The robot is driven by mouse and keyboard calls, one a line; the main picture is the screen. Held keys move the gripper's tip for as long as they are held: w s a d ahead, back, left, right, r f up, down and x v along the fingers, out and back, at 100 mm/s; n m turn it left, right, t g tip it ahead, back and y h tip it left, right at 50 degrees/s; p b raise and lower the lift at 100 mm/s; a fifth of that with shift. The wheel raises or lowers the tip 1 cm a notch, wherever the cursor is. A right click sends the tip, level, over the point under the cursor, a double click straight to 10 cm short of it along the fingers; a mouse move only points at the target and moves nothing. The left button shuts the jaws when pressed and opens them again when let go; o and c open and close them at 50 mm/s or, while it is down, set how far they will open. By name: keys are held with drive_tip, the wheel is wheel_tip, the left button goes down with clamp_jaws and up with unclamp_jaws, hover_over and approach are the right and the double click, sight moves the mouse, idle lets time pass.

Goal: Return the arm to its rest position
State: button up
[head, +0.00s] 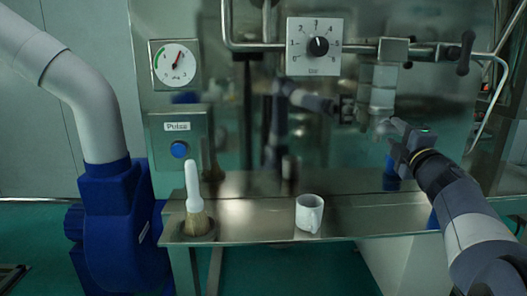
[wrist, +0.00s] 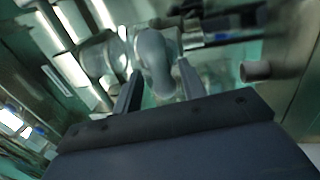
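My gripper (head: 393,128) is raised at the right of the head view, in front of the steel machine and above the right part of the shelf. In the wrist view my gripper (wrist: 157,85) shows two dark fingers standing apart. A blurred grey rounded shape appears between and beyond them; I see no object clearly held. My arm runs from the lower right corner of the head view up to the gripper.
The steel shelf (head: 262,222) holds a white cup (head: 308,214) and a white-handled brush (head: 194,190) standing at its left end. A Pulse box (head: 178,133), a gauge (head: 174,65), a dial panel (head: 314,46) and pipes line the machine. A blue-based pipe (head: 122,215) stands left.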

drive_tip(key=w, duration=0.3)
drive_tip(key=shift+a+r, duration=0.1)
drive_tip(key=shift+r, duration=0.2)
drive_tip(key=shift+s+m, duration=0.15)
drive_tip(key=shift+m, duration=0.15)
